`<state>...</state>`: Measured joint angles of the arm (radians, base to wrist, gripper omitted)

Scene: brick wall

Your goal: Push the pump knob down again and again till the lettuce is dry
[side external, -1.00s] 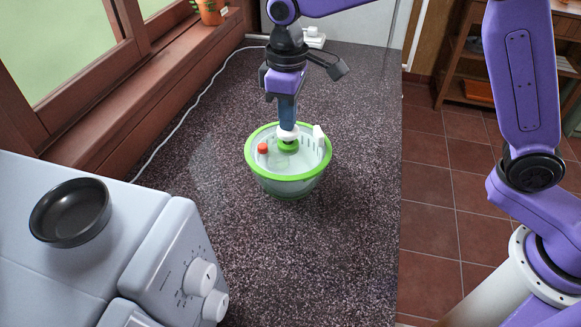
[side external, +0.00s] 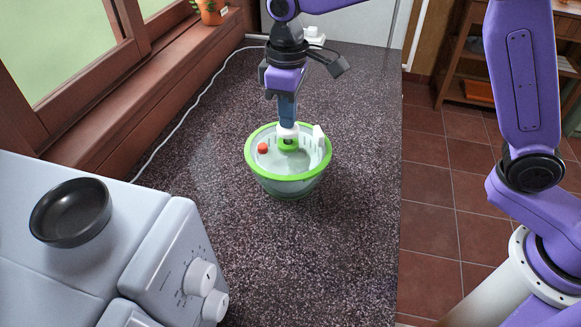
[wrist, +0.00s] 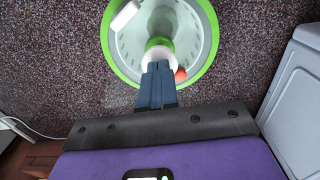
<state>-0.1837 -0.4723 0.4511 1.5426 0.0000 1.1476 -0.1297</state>
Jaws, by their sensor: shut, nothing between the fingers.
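The salad spinner (side external: 290,187) stands upright on the dark speckled counter, with a green rim and a pale clear lid. Its white pump knob (side external: 287,132) sits on a green collar at the lid's middle. A small red button (side external: 263,148) and a white tab (side external: 318,135) are on the lid's sides. My gripper (side external: 287,119) points down with its fingers closed and empty, its tips at the top of the knob and seemingly touching it. In the wrist view, my gripper (wrist: 157,68) covers part of the knob (wrist: 158,55). I cannot make out any lettuce inside.
A grey appliance (side external: 170,250) with dials and a black bowl (side external: 70,212) on top stands at the front left. A white cable (side external: 185,110) runs along the window side. The counter around the spinner is clear.

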